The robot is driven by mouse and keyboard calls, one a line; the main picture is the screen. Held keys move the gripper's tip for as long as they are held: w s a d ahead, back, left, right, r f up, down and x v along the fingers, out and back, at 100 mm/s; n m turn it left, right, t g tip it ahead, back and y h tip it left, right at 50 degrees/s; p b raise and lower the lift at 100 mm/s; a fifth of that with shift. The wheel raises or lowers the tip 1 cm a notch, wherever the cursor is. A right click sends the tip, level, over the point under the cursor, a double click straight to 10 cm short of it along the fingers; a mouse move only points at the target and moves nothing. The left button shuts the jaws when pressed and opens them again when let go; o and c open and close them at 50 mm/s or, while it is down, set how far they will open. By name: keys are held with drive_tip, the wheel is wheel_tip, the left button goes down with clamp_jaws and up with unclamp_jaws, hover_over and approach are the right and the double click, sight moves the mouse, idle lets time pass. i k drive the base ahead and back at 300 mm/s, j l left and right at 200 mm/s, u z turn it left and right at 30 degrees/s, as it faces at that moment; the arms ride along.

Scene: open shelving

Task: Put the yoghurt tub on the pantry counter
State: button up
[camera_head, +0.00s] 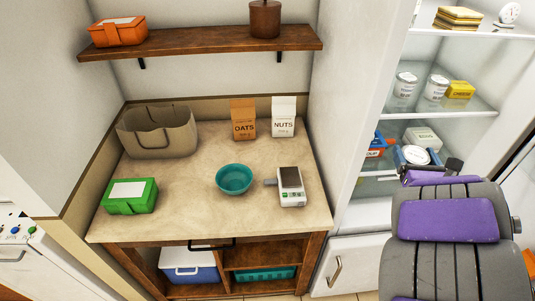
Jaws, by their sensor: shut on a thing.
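My gripper (428,168) is at the lower shelf of the open fridge on the right, mostly hidden by my own arm. It is shut on a white-lidded tub (414,154), which looks like the yoghurt tub. Only its round top and bluish edge show, so I cannot tell whether it touches the shelf. Two other white tubs (405,85) and (437,88) stand on the shelf above. The pantry counter (190,195) is to the left, beyond the white fridge side.
Bare room lies between the green box and bowl. An egg carton (423,139) and blue-orange box (376,145) are near my gripper.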

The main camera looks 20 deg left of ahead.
sight(185, 205)
drive_tip(key=k+j+z, duration=0.15)
drive_tip(key=j, duration=0.35)
drive_tip(key=k+j+z, duration=0.15)
drive_tip(key=k+j, duration=0.15)
drive_tip(key=j, duration=0.2)
drive_tip(key=k+j+z, duration=0.15)
drive_tip(key=j, duration=0.35)
drive_tip(key=k+j+z, duration=0.1)
drive_tip(key=k+j, duration=0.25)
drive_tip(key=k+j+z, duration=0.15)
drive_tip(key=k+j, duration=0.15)
drive_tip(key=j, duration=0.15)
